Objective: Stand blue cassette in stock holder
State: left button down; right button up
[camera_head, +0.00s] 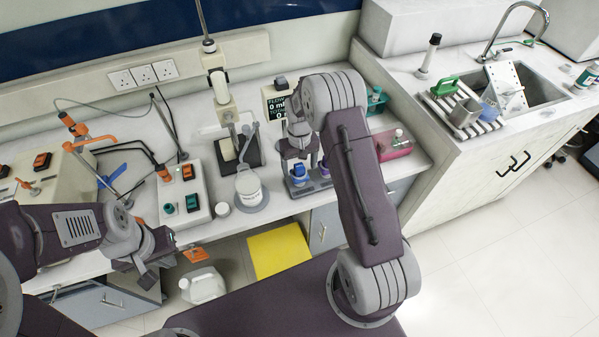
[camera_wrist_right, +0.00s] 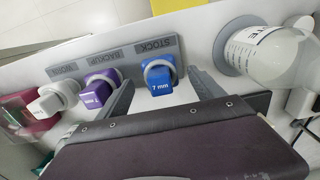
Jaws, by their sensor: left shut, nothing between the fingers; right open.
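The blue cassette (camera_wrist_right: 161,80), marked 7 mm, is at the STOCK place of the grey holder (camera_wrist_right: 104,60) in the right wrist view, with a grey ring around its upper end. It also shows small in the head view (camera_head: 298,171). My right gripper (camera_wrist_right: 162,85) is open, one finger on each side of the blue cassette, with visible gaps. In the head view the right gripper (camera_head: 297,148) is above the holder, partly hidden by its own arm. My left gripper (camera_head: 138,268) is shut and empty at the bench's front edge, away from the holder.
A purple cassette (camera_wrist_right: 101,87) is at BACKUP and a white one (camera_wrist_right: 55,97) at WORN, beside the blue one. A white labelled container (camera_head: 249,185) stands left of the holder. A pink box (camera_head: 394,147) is to its right.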

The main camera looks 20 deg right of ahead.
aim_at(294, 175)
notch_tip(294, 175, up, 6)
jog(key=shift+s+f, duration=0.1)
jog(key=shift+f, duration=0.15)
dwell(0.5)
jog(key=shift+a+r, duration=0.15)
jog(key=shift+r, duration=0.05)
jog(key=shift+w+a+r+t, duration=0.15)
jog(key=shift+w+r, duration=0.15)
jog(key=shift+r, duration=0.2)
jog(key=shift+w+a+r+t, duration=0.15)
jog(key=shift+w+r, duration=0.15)
jog(key=shift+r, duration=0.2)
jog(key=s+a+r+n, duration=0.1)
jog(key=s+a+r, duration=0.15)
jog(key=s, duration=0.45)
jog(key=s+a+r, duration=0.2)
jog(key=s+r, duration=0.2)
jog(key=s, duration=0.3)
jog(key=s+f, duration=0.4)
jog(key=s, duration=0.2)
jog(key=shift+s+a+m+t, duration=0.15)
jog(key=shift+s+m+t, duration=0.15)
jog(key=shift+s, duration=0.05)
